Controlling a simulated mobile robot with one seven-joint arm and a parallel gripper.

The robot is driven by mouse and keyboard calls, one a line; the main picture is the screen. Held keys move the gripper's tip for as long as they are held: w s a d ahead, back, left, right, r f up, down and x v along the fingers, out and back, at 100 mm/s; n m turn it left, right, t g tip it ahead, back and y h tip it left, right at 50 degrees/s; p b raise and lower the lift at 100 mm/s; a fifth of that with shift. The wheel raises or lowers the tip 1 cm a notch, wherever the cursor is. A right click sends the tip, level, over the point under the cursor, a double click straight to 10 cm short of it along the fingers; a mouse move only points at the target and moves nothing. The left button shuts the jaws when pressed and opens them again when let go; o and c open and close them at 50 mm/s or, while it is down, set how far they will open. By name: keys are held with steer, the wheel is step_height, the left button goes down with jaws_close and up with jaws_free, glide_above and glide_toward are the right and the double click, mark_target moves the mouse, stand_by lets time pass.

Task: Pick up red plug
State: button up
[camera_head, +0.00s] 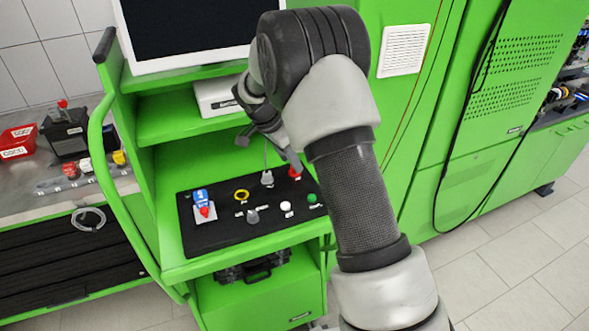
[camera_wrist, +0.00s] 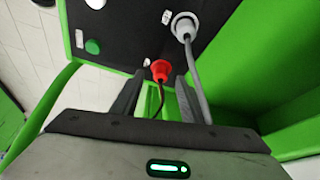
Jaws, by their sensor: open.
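The red plug (camera_wrist: 161,68) shows in the wrist view at the black panel, with a dark cable running from it toward my gripper. My gripper (camera_wrist: 159,80) is open, with one finger on each side of the plug's line. The plug appears at or just beyond the fingertips, and I see no grip on it. In the head view the red plug (camera_head: 295,173) is at the panel's right rear, and my gripper (camera_head: 289,160) is right above it. The arm and fingers partly hide this spot, so the exact gap cannot be told.
A light grey plug (camera_wrist: 184,24) with a thick grey cable stands close beside the right finger. The black panel (camera_head: 232,232) also carries a blue-and-red switch (camera_head: 203,203), a yellow ring (camera_head: 242,195), and white (camera_head: 286,206) and green (camera_head: 311,198) buttons. Green walls enclose it.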

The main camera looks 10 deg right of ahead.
steer(key=shift+x, duration=1.4)
steer(key=c, duration=1)
step_height(320, 180, up, 10)
steer(key=shift+r+b, duration=0.1)
steer(key=shift+b, duration=0.2)
